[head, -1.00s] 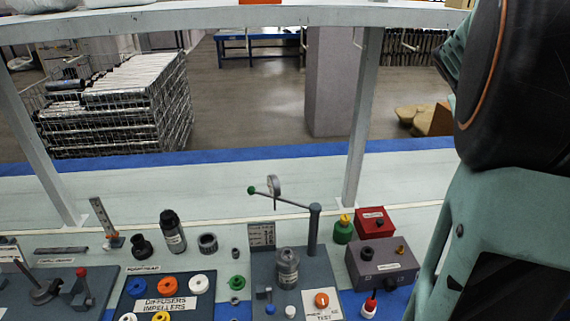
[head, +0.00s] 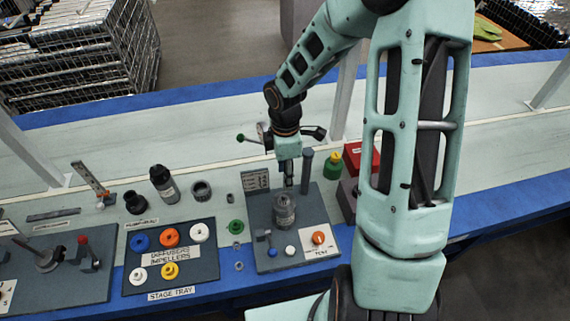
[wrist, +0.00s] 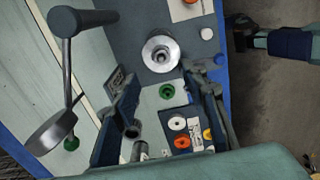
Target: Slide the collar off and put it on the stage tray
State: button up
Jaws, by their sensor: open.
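A grey metal cylinder (head: 284,212) stands upright on the dark test stand (head: 262,205). From above in the wrist view, this cylinder (wrist: 160,53) has a pale round rim and a dark centre. I cannot tell which ring on it is the collar. My gripper (head: 289,183) is open and empty, above and just behind the cylinder. In the wrist view its two dark fingers (wrist: 163,82) are spread, with the cylinder beyond their tips. The dark stage tray (head: 207,266) lies left of the stand, holding blue, orange, white and yellow rings.
A grey post (head: 306,168) rises beside my gripper. Its arm, with a green knob (head: 240,138), passes behind the gripper. Right of it are a green bottle (head: 333,167) and a red box (head: 361,160). Black and grey parts stand behind the tray. A green ring (head: 236,226) lies between tray and stand.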

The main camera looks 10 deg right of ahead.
aim_at(285, 195)
notch_tip(285, 195, down, 11)
jog(key=shift+r+b, duration=0.15)
jog(key=shift+b, duration=0.15)
grip_shut()
jog(key=c, duration=0.7)
grip_release()
jog(key=shift+c, duration=0.2)
grip_shut()
jog(key=shift+r+p, duration=0.65)
jog(key=shift+r, duration=0.1)
jog(key=shift+r+p, duration=1.7)
jog(key=shift+r, duration=0.45)
